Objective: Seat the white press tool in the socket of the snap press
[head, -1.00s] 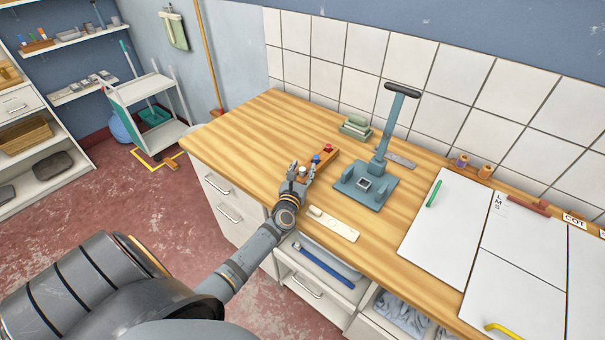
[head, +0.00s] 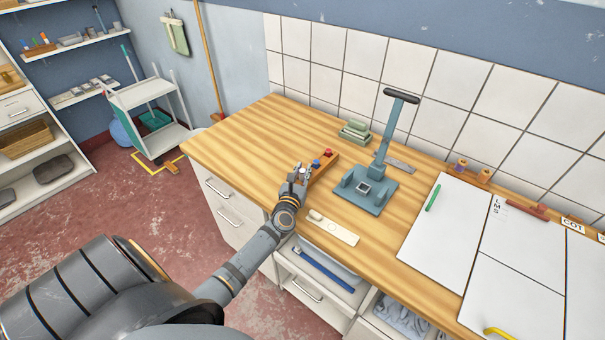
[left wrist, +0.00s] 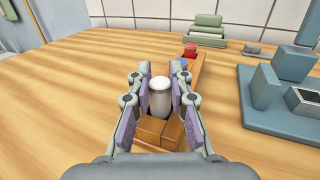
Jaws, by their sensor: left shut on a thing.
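The white press tool (left wrist: 160,98) stands upright at the near end of a wooden rack (left wrist: 187,120). My left gripper (left wrist: 160,92) has its fingers on both sides of the tool, shut on it. In the head view my left gripper (head: 301,174) covers most of the tool and the near end of the rack. The snap press (head: 368,187), blue-grey with a black-handled lever, stands on the worktop to the right of the rack. Its square socket (head: 363,188) is in the middle of the base and looks empty. My right gripper is in neither view.
Red (head: 328,152) and blue (head: 316,163) tools stand farther along the rack. A white strip (head: 334,228) lies in front of the press. Green blocks (head: 354,131) sit behind the rack. White boards (head: 444,235) cover the worktop at right; the left worktop is clear.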

